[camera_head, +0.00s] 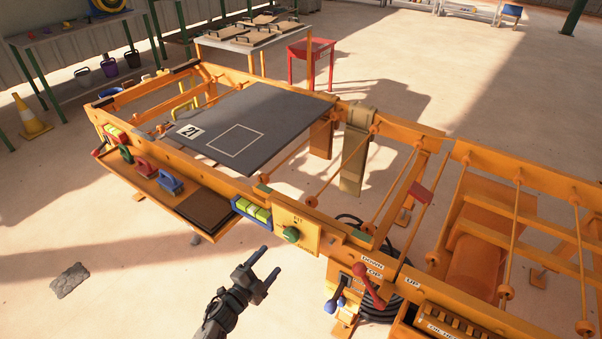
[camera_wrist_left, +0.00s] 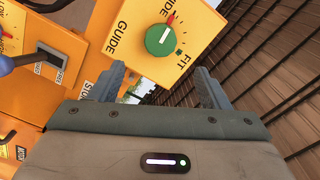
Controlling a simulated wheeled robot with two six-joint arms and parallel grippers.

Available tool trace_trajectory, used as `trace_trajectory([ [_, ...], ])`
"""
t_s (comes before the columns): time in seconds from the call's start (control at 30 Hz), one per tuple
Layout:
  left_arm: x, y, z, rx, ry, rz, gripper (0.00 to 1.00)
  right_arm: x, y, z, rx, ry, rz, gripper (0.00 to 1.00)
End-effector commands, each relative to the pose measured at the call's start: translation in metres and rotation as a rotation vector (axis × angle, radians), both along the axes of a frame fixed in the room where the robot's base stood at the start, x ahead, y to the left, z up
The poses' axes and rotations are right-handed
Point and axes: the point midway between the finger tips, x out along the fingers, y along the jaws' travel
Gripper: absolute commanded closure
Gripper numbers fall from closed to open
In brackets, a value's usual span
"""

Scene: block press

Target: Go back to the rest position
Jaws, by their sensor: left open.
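My left gripper (camera_head: 262,271) is open and empty in the head view. It is in the air in front of the orange press frame (camera_head: 235,184), below the yellow panel with the green knob (camera_head: 291,234). In the left wrist view, the gripper's two fingers (camera_wrist_left: 160,88) are spread apart with nothing between them. The green knob also shows in the wrist view (camera_wrist_left: 160,40), beyond the fingertips and apart from them, on a panel marked GUIDE and FIT. Its pointer is near a red mark. My right gripper is not seen.
A grey board (camera_head: 255,125) marked 21 lies on the frame. A tool shelf (camera_head: 205,212) holds several coloured-handled tools. Red (camera_head: 360,270) and blue (camera_head: 338,304) levers stick out to the right of my gripper. Open floor (camera_head: 130,260) lies to the left.

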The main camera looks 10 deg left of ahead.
Motion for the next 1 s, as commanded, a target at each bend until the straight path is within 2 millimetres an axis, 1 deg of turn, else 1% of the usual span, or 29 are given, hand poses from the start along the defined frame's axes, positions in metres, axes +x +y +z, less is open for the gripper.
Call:
trace_trajectory([
  [0.07, 0.000, 0.000, -0.001, -0.001, 0.002, 0.000, 0.30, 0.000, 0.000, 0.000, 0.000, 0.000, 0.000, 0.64],
  [0.17, -0.004, 0.004, -0.014, -0.019, 0.038, 0.022, 0.30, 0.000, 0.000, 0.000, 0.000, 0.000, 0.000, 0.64],
  [0.27, -0.019, 0.016, -0.052, -0.076, 0.143, 0.085, 0.30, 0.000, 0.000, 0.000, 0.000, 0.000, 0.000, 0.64],
  [0.3, -0.029, 0.022, -0.074, -0.107, 0.204, 0.122, 0.30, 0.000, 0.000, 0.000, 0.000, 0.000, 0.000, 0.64],
  [0.37, -0.049, 0.033, -0.111, -0.158, 0.310, 0.190, 0.30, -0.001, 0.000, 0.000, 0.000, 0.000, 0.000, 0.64],
  [0.4, -0.065, 0.041, -0.136, -0.193, 0.383, 0.239, 0.30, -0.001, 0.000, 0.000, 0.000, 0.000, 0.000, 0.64],
  [0.47, -0.092, 0.051, -0.173, -0.243, 0.493, 0.313, 0.30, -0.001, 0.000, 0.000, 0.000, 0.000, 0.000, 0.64],
  [0.5, -0.112, 0.057, -0.196, -0.273, 0.565, 0.363, 0.30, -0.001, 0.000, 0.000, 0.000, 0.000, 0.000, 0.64],
  [0.57, -0.143, 0.064, -0.229, -0.316, 0.669, 0.437, 0.30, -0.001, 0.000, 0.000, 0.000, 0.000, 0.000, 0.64],
  [0.6, -0.166, 0.069, -0.250, -0.345, 0.738, 0.487, 0.30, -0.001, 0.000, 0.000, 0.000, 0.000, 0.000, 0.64],
  [0.67, -0.202, 0.075, -0.278, -0.382, 0.838, 0.562, 0.30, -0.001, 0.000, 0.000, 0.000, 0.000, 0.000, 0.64],
  [0.7, -0.228, 0.078, -0.296, -0.405, 0.905, 0.613, 0.30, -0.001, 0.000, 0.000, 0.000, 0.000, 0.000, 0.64],
  [0.77, -0.267, 0.082, -0.320, -0.438, 1.003, 0.691, 0.30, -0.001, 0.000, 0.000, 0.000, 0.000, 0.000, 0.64],
  [0.8, -0.294, 0.084, -0.334, -0.458, 1.067, 0.742, 0.30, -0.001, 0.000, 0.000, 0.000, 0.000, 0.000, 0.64],
  [0.83, -0.314, 0.085, -0.343, -0.473, 1.112, 0.780, 0.30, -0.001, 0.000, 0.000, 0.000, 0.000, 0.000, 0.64],
  [0.87, -0.334, 0.086, -0.351, -0.486, 1.155, 0.817, 0.30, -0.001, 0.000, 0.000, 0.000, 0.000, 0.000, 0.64],
  [0.9, -0.358, 0.087, -0.361, -0.501, 1.209, 0.863, 0.30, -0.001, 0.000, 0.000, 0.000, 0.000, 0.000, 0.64],
  [0.97, -0.392, 0.087, -0.372, -0.522, 1.280, 0.926, 0.30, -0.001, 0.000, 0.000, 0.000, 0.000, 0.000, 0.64],
  [1.0, -0.411, 0.087, -0.377, -0.533, 1.320, 0.963, 0.30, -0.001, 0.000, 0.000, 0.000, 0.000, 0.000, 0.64],
])
